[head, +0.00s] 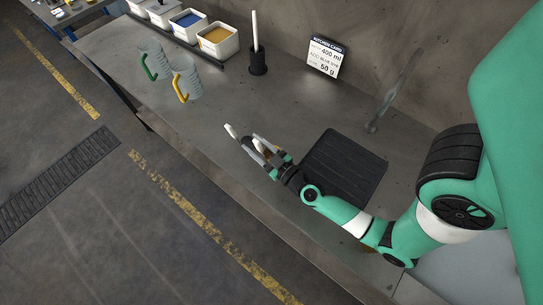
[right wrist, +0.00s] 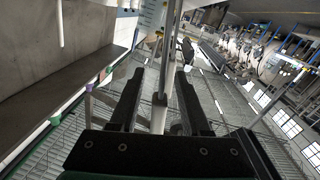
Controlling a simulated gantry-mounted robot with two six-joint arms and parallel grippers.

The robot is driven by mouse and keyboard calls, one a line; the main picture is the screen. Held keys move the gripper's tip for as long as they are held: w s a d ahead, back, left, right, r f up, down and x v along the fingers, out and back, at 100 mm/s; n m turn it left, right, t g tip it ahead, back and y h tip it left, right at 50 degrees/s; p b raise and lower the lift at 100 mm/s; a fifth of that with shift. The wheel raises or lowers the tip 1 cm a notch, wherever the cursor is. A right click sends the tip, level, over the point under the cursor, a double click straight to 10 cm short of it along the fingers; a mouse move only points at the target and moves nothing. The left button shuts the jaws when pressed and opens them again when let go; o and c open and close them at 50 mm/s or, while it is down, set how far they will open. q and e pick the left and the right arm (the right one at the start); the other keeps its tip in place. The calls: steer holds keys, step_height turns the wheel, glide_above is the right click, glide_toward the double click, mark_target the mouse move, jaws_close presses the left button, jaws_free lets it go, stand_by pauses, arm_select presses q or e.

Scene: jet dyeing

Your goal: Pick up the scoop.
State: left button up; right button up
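My right gripper (head: 256,149) is over the bench, left of the black mat, with its fingers apart. A slim pale rod with a white end (head: 231,131) lies at its fingers; it may be the scoop's handle, but no scoop bowl is clear. In the right wrist view, the pale rod (right wrist: 164,85) runs between the open fingers (right wrist: 160,78), with a visible gap on each side. Whether either finger touches it, I cannot tell. Something small and brown, partly hidden, is beside the fingers in the head view. My left gripper is not in view.
A black ribbed mat (head: 345,167) lies right of my gripper. Jugs with green (head: 153,62) and yellow (head: 186,79) handles stand on the bench. Behind are blue (head: 188,24) and orange (head: 217,39) powder tubs, a black holder (head: 258,63) with a white stick, and a card (head: 325,57).

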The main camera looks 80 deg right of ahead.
jaws_close()
stand_by(1.2)
